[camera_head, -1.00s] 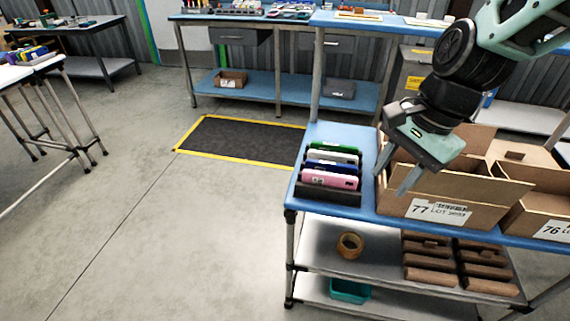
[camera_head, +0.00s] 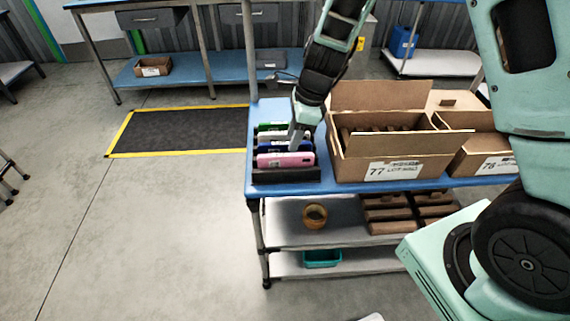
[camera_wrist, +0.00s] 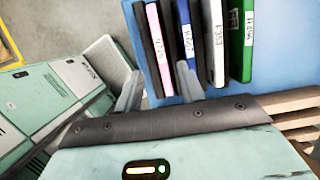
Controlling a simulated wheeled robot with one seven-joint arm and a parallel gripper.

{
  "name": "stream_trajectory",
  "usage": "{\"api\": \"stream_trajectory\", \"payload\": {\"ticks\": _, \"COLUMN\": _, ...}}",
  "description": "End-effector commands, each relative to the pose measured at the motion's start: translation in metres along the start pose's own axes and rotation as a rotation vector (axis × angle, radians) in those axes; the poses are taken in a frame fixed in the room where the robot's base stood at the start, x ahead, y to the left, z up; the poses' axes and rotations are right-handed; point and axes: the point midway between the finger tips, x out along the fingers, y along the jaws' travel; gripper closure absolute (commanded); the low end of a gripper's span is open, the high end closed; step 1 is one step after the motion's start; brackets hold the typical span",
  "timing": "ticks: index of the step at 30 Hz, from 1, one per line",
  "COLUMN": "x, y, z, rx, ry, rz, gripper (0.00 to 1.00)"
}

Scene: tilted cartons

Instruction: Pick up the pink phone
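The pink phone (camera_head: 286,160) stands on its long edge at the front of a black rack (camera_head: 287,176) on the blue-topped cart. In the wrist view the pink phone (camera_wrist: 159,48) shows between my two spread fingers. My gripper (camera_head: 296,140) is open and points down at the rack, its fingers apart with nothing held; it also shows in the wrist view (camera_wrist: 159,78). One fingertip is left of the pink phone, the other over the blue phone's near end. I cannot tell whether either finger touches a phone.
A blue phone (camera_wrist: 183,32), a white phone (camera_wrist: 213,40) and a green phone (camera_wrist: 240,40) stand close beside it in the rack. An open carton (camera_head: 400,165) marked 77 stands right of the rack, with another carton (camera_head: 490,160) beyond.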

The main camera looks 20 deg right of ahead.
Motion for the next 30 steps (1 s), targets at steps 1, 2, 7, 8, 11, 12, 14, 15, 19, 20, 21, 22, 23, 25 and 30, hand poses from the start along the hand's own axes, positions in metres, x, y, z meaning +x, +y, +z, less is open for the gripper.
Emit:
{"api": "stream_trajectory", "payload": {"ticks": 1, "x": 0.006, "y": 0.0, "z": 0.0, "rx": 0.0, "ry": 0.0, "rz": 0.002, "gripper": 0.61}}
{"api": "stream_trajectory", "payload": {"ticks": 2, "x": 0.009, "y": 0.0, "z": 0.0, "rx": 0.0, "ry": 0.0, "rz": 0.001, "gripper": 0.61}}
{"api": "stream_trajectory", "payload": {"ticks": 7, "x": 0.018, "y": 0.0, "z": 0.0, "rx": -0.001, "ry": 0.0, "rz": 0.002, "gripper": 0.61}}
{"api": "stream_trajectory", "payload": {"ticks": 8, "x": 0.022, "y": 0.0, "z": 0.0, "rx": 0.0, "ry": 0.0, "rz": 0.002, "gripper": 0.61}}
{"api": "stream_trajectory", "payload": {"ticks": 11, "x": 0.036, "y": -0.001, "z": -0.002, "rx": 0.001, "ry": 0.0, "rz": 0.003, "gripper": 0.61}}
{"api": "stream_trajectory", "payload": {"ticks": 12, "x": 0.042, "y": -0.002, "z": -0.002, "rx": 0.001, "ry": 0.0, "rz": 0.002, "gripper": 0.61}}
{"api": "stream_trajectory", "payload": {"ticks": 14, "x": 0.051, "y": -0.002, "z": -0.002, "rx": 0.0, "ry": 0.0, "rz": 0.003, "gripper": 0.61}}
{"api": "stream_trajectory", "payload": {"ticks": 15, "x": 0.056, "y": -0.002, "z": -0.002, "rx": -0.001, "ry": 0.0, "rz": 0.002, "gripper": 0.61}}
{"api": "stream_trajectory", "payload": {"ticks": 19, "x": 0.065, "y": -0.002, "z": -0.001, "rx": -0.001, "ry": -0.001, "rz": 0.0, "gripper": 0.61}}
{"api": "stream_trajectory", "payload": {"ticks": 20, "x": 0.066, "y": -0.002, "z": -0.001, "rx": -0.001, "ry": -0.001, "rz": 0.0, "gripper": 0.61}}
{"api": "stream_trajectory", "payload": {"ticks": 21, "x": 0.066, "y": -0.002, "z": -0.001, "rx": -0.001, "ry": -0.001, "rz": -0.001, "gripper": 0.61}}
{"api": "stream_trajectory", "payload": {"ticks": 22, "x": 0.066, "y": -0.003, "z": -0.001, "rx": -0.001, "ry": -0.001, "rz": -0.001, "gripper": 0.61}}
{"api": "stream_trajectory", "payload": {"ticks": 23, "x": 0.066, "y": -0.003, "z": -0.001, "rx": -0.002, "ry": -0.001, "rz": -0.001, "gripper": 0.61}}
{"api": "stream_trajectory", "payload": {"ticks": 25, "x": 0.066, "y": -0.003, "z": -0.001, "rx": -0.002, "ry": -0.001, "rz": -0.001, "gripper": 0.61}}
{"api": "stream_trajectory", "payload": {"ticks": 30, "x": 0.066, "y": -0.002, "z": -0.001, "rx": -0.002, "ry": -0.001, "rz": -0.001, "gripper": 1.0}}
